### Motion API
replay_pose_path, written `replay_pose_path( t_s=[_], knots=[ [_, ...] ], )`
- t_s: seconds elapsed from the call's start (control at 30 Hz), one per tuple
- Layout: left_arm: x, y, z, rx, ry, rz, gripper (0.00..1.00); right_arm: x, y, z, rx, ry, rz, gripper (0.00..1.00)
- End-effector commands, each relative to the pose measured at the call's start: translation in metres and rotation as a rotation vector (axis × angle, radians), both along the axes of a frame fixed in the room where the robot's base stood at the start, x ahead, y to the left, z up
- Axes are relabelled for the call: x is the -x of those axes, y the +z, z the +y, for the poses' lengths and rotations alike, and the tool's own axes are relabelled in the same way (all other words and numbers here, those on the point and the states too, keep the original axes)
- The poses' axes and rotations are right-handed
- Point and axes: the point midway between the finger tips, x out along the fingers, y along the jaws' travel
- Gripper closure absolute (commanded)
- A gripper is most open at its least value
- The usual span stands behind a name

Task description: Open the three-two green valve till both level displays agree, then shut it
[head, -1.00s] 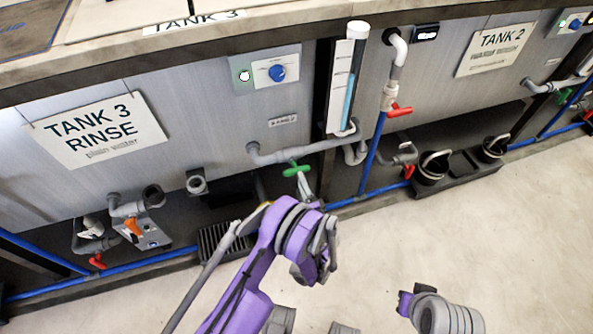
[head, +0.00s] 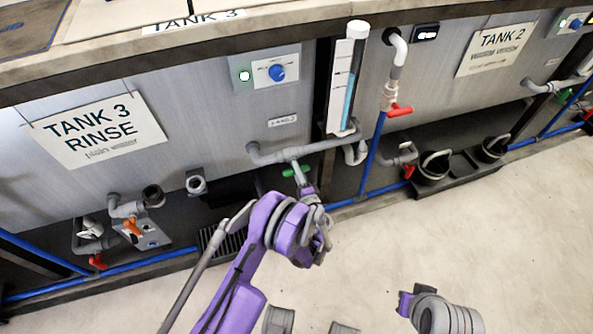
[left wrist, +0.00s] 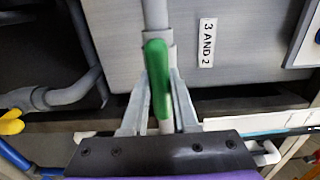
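The green valve handle (head: 288,173) sits on the grey pipe low between Tank 3 and Tank 2. My left gripper (head: 299,172) is at it and partly covers it. In the left wrist view the green handle (left wrist: 157,78) lies between the two grey fingers of my left gripper (left wrist: 159,85), one on each side. The fingers look open around it; firm contact does not show. A clear level tube (head: 342,85) with a blue column stands above the valve. A small dark display (head: 425,32) is on Tank 2; its reading is illegible.
A "3 AND 2" label (left wrist: 207,42) is beside the pipe. A red-handled valve (head: 399,110) is to the right. An orange-handled valve (head: 132,227) is at lower left. Black buckets (head: 434,168) stand in a floor tray.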

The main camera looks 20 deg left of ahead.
Motion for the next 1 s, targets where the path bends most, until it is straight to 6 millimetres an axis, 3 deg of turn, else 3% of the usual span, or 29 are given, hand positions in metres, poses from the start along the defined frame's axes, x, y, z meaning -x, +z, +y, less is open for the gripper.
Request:
replay_pose_path(
  t_s=[0.53,1.0],
  knots=[
    [0.0,-0.002,0.0,-0.047,0.0,0.033,1.0,-0.001,-0.007,0.0,0.0,0.0,0.003,1.0],
    [0.0,-0.003,0.0,-0.357,-0.001,0.243,1.0,-0.004,-0.044,0.0,0.0,0.0,0.015,1.0]
  ],
)
